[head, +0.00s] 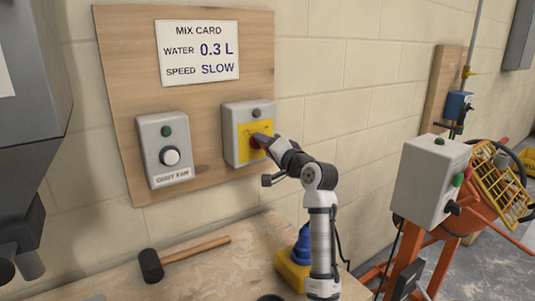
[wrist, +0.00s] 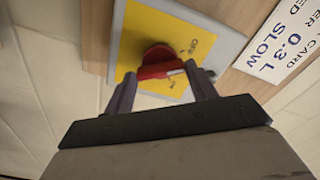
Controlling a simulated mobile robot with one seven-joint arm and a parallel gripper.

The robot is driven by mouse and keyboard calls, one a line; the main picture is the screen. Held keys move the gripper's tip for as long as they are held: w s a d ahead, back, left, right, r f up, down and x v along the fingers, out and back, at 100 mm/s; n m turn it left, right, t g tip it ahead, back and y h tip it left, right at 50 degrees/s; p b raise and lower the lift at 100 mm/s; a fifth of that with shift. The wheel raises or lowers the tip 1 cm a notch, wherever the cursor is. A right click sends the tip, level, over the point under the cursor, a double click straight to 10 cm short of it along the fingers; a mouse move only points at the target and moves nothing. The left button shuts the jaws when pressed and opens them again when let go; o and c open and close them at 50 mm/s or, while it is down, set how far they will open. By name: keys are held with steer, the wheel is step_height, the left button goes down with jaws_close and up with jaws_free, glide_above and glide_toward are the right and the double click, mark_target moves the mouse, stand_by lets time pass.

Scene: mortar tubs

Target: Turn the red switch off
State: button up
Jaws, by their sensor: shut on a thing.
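The red switch (wrist: 156,62) is a rotary knob with a raised handle on a yellow plate (wrist: 133,32). The plate is on a grey box (head: 232,113) on the wooden board. My gripper (wrist: 160,72) has one finger at each end of the handle and is shut on it. A white mark shows on the handle's right end, between a label that looks like OFF, above, and a smaller label below, and nearer the lower one. In the head view my gripper (head: 263,143) hides most of the red switch (head: 255,141).
A second grey box (head: 165,130) with a green button and white knob is to the left. The mix card (head: 198,53) is above. An orange mixer (head: 440,245) stands right.

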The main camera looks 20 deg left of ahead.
steer(key=shift+f+n+b, duration=0.15)
steer(key=shift+n+b, duration=0.45)
steer(key=shift+n, duration=0.5)
steer(key=o, duration=1)
steer(key=b+v, duration=0.3)
steer(key=v, duration=1.1)
steer(key=shift+a+b, duration=0.1)
steer(key=shift+b, duration=0.2)
